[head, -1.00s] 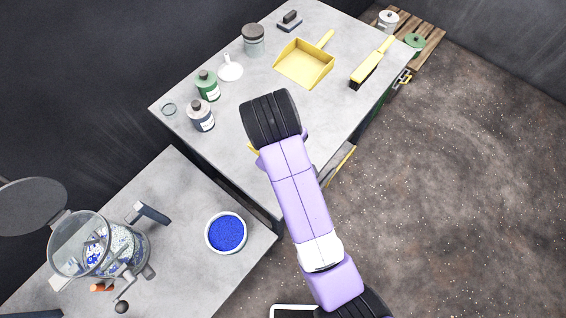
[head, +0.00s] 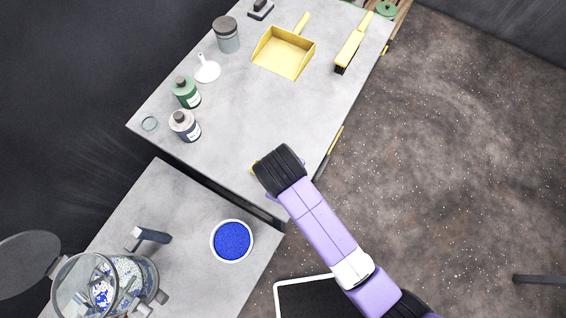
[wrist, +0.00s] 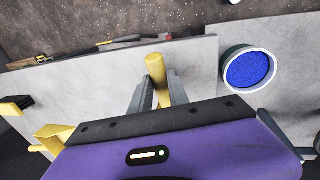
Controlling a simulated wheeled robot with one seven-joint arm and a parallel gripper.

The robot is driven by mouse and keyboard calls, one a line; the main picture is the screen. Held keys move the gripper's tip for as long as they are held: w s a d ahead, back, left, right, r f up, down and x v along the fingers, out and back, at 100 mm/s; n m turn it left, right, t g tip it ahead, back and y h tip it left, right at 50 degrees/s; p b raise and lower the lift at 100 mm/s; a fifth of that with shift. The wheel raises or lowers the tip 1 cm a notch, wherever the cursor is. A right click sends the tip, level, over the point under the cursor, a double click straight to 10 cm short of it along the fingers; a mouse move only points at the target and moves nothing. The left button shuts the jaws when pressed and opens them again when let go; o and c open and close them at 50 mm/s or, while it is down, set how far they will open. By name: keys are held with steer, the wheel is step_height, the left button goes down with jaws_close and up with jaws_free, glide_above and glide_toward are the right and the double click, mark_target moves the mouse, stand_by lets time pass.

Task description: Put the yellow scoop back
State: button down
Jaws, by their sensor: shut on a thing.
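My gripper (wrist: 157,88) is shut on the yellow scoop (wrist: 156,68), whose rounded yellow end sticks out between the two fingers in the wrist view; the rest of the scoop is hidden. In the head view my gripper's dark wrist (head: 279,168) is over the near corner of the far table (head: 235,130), and only a sliver of yellow shows at its left. The white-rimmed bowl of blue granules (head: 233,241) stands on the near table, below and left of my gripper; it also shows in the wrist view (wrist: 248,70).
A yellow dustpan (head: 283,52) and a yellow-handled brush (head: 350,45) lie on the far table. A green-labelled bottle (head: 186,93), a dark bottle (head: 184,126), a funnel (head: 207,68) and a grey jar (head: 227,36) stand at its left. A narrow gap separates the tables.

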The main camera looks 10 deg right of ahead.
steer(key=shift+f, duration=0.45)
steer(key=c, duration=1.3)
jaws_free()
steer(key=shift+f, duration=0.15)
steer(key=shift+o, duration=0.2)
